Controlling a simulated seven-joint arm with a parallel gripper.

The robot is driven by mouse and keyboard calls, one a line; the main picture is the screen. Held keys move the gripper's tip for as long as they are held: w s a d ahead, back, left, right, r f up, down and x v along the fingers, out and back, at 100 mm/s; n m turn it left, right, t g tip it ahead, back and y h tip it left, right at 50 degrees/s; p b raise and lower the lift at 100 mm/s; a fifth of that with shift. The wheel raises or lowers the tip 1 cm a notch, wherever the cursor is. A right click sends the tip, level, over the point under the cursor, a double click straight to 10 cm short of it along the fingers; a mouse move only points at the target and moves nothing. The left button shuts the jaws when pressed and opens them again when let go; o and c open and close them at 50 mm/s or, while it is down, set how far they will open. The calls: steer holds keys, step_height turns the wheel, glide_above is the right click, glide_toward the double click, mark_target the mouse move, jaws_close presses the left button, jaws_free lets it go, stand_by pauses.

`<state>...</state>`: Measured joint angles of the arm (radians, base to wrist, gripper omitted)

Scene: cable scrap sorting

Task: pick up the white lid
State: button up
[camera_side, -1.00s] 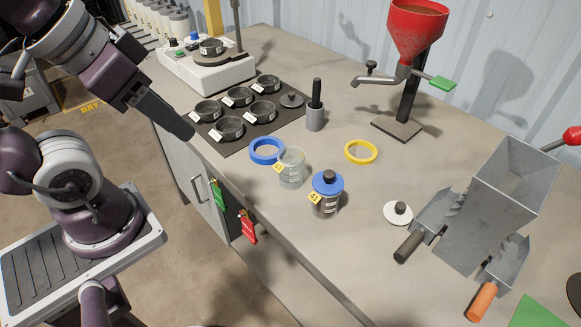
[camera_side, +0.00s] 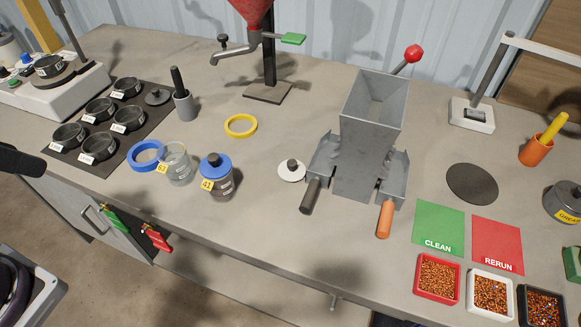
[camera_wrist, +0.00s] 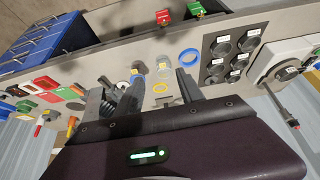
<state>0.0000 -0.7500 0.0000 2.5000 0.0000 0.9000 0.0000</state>
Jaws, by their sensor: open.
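The white lid (camera_side: 292,171) lies flat on the bench in the side view, with a black knob on top. It is just left of the grey hopper's black-handled tray. The blue-lidded jar (camera_side: 216,178) stands to its left. Only the dark end of my gripper (camera_side: 18,161) shows at the left edge of the side view, far left of the lid. In the wrist view my gripper (camera_wrist: 144,80) has its two fingers spread apart with nothing between them.
The metal hopper (camera_side: 368,140) stands close right of the lid. A clear jar (camera_side: 178,165), a blue ring (camera_side: 146,155) and a yellow ring (camera_side: 241,125) lie to the left. Dishes sit on a dark mat (camera_side: 103,163). The bench in front of the lid is clear.

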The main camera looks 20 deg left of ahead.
steer(key=c, duration=0.3)
